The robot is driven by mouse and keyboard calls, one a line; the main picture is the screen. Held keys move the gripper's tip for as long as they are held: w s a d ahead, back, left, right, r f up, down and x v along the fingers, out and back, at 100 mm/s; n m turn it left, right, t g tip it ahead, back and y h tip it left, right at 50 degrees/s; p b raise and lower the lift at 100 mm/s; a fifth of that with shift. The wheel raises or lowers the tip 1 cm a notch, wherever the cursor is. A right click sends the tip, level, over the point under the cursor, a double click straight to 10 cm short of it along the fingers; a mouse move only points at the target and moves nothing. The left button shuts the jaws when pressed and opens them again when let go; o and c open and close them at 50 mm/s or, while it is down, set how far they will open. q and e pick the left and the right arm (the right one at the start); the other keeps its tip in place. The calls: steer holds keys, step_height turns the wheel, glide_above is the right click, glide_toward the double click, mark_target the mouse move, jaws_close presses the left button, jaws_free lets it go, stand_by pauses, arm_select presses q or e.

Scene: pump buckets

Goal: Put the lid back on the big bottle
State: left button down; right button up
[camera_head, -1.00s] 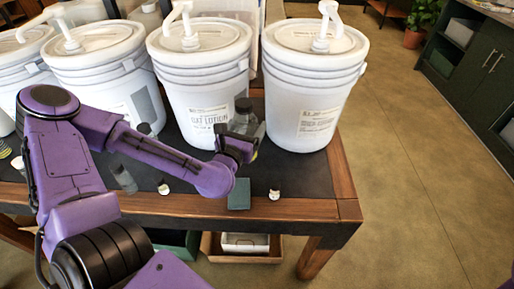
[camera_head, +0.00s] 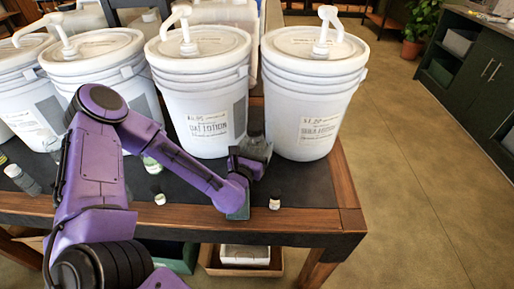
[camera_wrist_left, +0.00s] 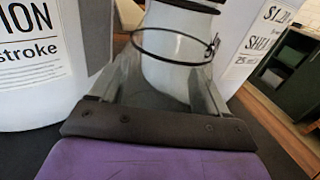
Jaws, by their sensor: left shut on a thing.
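My left gripper (camera_head: 249,163) is at the right part of the table, in front of the gap between two white buckets. It is shut on a clear grey bottle (camera_head: 257,146). In the left wrist view the gripper's fingers (camera_wrist_left: 157,82) stand on either side of the bottle (camera_wrist_left: 172,62), which has a thin dark wire ring around it and a dark band at the top edge of the picture. I cannot tell whether the bottle touches the table or whether its top is covered. No loose lid can be made out clearly. My right gripper is out of view.
White pump buckets (camera_head: 205,105) (camera_head: 312,100) stand in a row behind the gripper. A clear bottle (camera_head: 22,179) is at far left.

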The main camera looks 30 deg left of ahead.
arm_select(q)
steer(key=shift+r, duration=0.15)
steer(key=shift+s, duration=0.1)
steer(key=shift+f, duration=0.25)
jaws_free()
steer(key=shift+r, duration=0.1)
